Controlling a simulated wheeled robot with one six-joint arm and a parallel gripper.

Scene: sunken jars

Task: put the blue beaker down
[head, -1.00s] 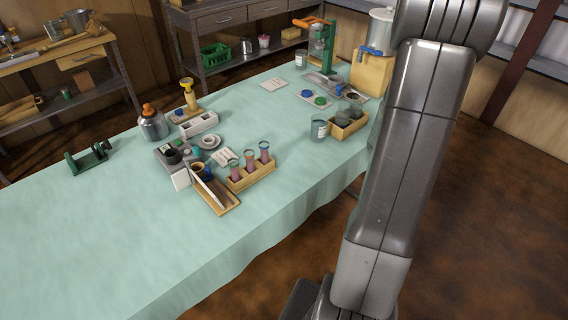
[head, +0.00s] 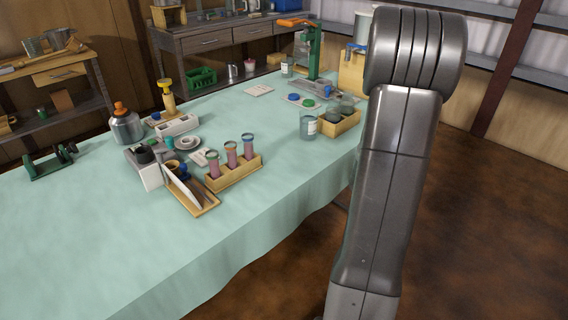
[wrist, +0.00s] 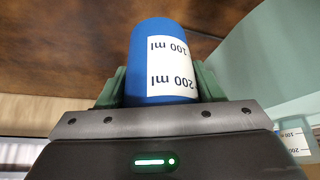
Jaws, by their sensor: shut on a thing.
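The blue beaker (wrist: 143,62) shows in the wrist view, with a white label marked 100 ml and 200 ml. My gripper (wrist: 160,85) is shut on it, with a green finger on each side. In the wrist view brown floor lies behind the beaker, and a pale green cloth edge is at the right. In the head view my arm stands at the right, and the gripper and beaker cannot be made out there. The table (head: 110,265) with its pale green cloth fills the left and middle of the head view.
A glass jar with a white label (head: 308,127) stands beside a wooden box of jars (head: 345,122) near the table's right edge. A wooden rack with several pink tubes (head: 233,173) is mid-table. The cloth's front left is bare.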

